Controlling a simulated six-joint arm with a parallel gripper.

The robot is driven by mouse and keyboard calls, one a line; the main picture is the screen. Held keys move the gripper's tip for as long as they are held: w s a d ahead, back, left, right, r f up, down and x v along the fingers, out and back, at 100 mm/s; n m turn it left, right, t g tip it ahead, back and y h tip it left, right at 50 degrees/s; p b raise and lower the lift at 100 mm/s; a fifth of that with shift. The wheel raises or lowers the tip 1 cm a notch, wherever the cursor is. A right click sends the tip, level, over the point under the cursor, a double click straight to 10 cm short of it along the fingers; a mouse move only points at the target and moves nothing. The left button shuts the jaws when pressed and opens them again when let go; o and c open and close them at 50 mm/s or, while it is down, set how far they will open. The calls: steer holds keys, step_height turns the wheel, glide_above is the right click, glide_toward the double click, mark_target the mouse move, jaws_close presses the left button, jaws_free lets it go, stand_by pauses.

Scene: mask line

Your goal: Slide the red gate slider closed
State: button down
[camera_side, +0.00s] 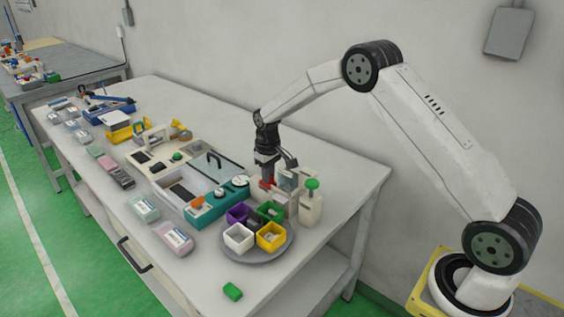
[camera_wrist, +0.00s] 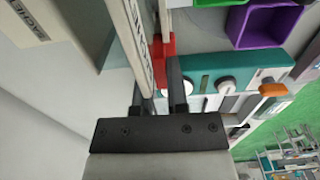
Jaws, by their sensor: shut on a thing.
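The red gate slider (camera_side: 267,184) sits low on a pale station at the right part of the bench, behind the round tray. My gripper (camera_side: 267,176) points down over it, with its fingertips at the slider. In the wrist view the red slider (camera_wrist: 163,52) shows beside a pale lettered plate, near the tips of my gripper (camera_wrist: 158,82). The two dark fingers stand a little apart and are shut on the slider. Part of the slider is hidden by the fingers and the plate, so I cannot tell how far the gate stands open.
A grey round tray (camera_side: 285,249) with several coloured bins stands in front. A teal station (camera_side: 218,203) with knobs is to the left. A pale block with a green knob (camera_side: 312,184) stands close on the right.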

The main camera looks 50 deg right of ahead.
mark_target(271, 185)
steer(key=c, duration=0.6)
jaws_free()
steer(key=shift+s, duration=0.2)
steer(key=shift+c, duration=0.2)
steer(key=shift+r, duration=0.1)
steer(key=shift+r, duration=3.85)
steer(key=s+a+t, duration=0.1)
steer(key=s+a, duration=0.3)
steer(key=s, duration=0.9)
steer(key=s+a+t, duration=0.1)
steer(key=s+a, duration=0.3)
steer(key=s, duration=0.9)
steer(key=shift+a+f+t, duration=0.2)
steer(key=shift+f+t, duration=0.1)
steer(key=shift+f, duration=0.1)
